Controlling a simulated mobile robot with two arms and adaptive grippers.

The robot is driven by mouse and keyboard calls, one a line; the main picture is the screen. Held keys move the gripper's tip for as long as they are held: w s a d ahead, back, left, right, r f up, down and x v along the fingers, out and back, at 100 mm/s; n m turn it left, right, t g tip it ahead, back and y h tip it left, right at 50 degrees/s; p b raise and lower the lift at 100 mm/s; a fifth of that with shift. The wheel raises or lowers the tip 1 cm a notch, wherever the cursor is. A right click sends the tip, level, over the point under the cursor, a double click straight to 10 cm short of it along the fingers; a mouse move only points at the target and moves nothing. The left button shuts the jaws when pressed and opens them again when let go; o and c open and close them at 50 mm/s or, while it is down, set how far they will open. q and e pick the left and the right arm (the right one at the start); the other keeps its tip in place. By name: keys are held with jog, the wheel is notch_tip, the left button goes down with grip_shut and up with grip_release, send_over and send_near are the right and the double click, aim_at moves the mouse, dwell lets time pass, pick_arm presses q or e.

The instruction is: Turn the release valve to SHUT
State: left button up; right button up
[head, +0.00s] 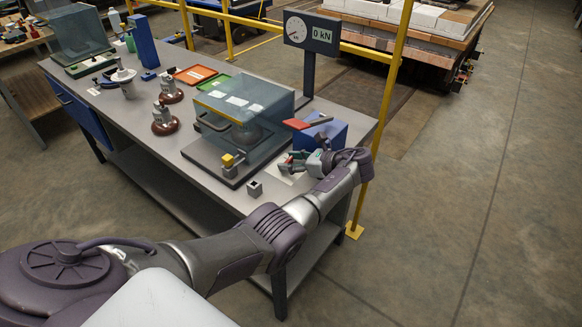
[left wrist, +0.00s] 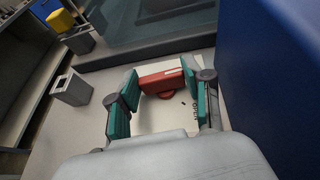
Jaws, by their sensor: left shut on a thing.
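The release valve's red handle (left wrist: 160,81) shows in the left wrist view, above a white plate. The plate (left wrist: 150,119) carries the printed word OPEN, partly beside my right-hand finger. My left gripper (left wrist: 160,84) has its teal fingers on either side of the handle and is shut on it. In the head view, my left gripper (head: 296,161) is low beside the blue box (head: 325,131), and the valve is mostly hidden by the fingers. The word SHUT cannot be made out. My right gripper is not in view.
A clear guard box (head: 244,108) stands close left, with a small grey square block (head: 254,188) in front. A gauge (head: 311,32) reading 0 kN and a yellow post (head: 385,105) stand behind and right.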

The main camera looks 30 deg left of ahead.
pick_arm(q)
jog(key=shift+g, duration=0.3)
jog(key=o, duration=1.2)
jog(key=shift+c, duration=0.2)
